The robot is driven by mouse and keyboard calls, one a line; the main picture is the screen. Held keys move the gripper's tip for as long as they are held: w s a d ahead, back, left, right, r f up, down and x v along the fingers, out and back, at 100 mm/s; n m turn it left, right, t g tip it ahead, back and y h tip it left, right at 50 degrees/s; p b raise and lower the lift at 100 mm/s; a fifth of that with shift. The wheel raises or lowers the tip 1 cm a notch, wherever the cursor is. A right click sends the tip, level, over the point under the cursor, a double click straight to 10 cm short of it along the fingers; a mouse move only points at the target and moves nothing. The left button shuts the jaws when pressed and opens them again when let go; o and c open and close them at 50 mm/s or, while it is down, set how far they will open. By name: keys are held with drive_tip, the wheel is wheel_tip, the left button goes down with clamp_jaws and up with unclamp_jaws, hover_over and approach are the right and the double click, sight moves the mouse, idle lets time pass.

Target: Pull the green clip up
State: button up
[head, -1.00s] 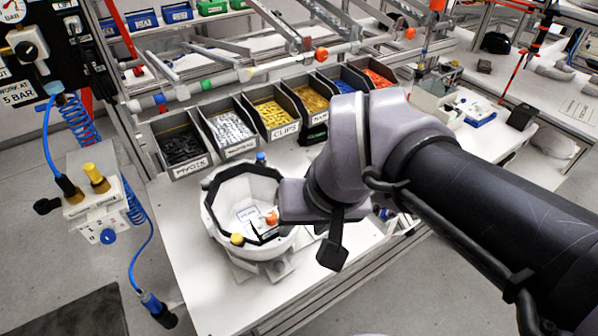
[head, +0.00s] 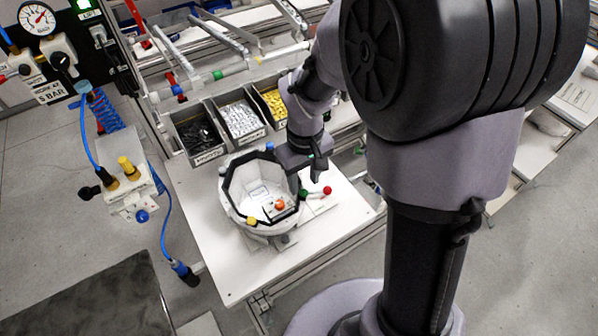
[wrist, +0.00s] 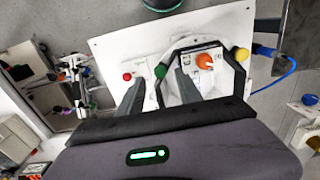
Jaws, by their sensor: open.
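The green clip (head: 303,193) sits on the right rim of the white helmet shell (head: 237,212), which stands on the white worktable. In the wrist view the green clip (wrist: 160,71) appears between my two fingertips, near their ends. My gripper (head: 317,172) is open and empty, just above and beside the shell's right rim. It also shows in the wrist view (wrist: 159,74) with the fingers apart. I cannot tell how far the tips are from the clip. A yellow clip (head: 252,220) and a blue clip (head: 269,146) also sit on the rim.
A red knob (head: 327,190) stands just right of the green clip. An orange part (head: 280,204) lies inside the shell. Bins of black parts (head: 200,139), grey clips and yellow clips line the table's back. The table front (head: 240,280) is clear.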

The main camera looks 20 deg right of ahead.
sight(304, 192)
drive_tip(key=shift+f, duration=1.5)
clamp_jaws()
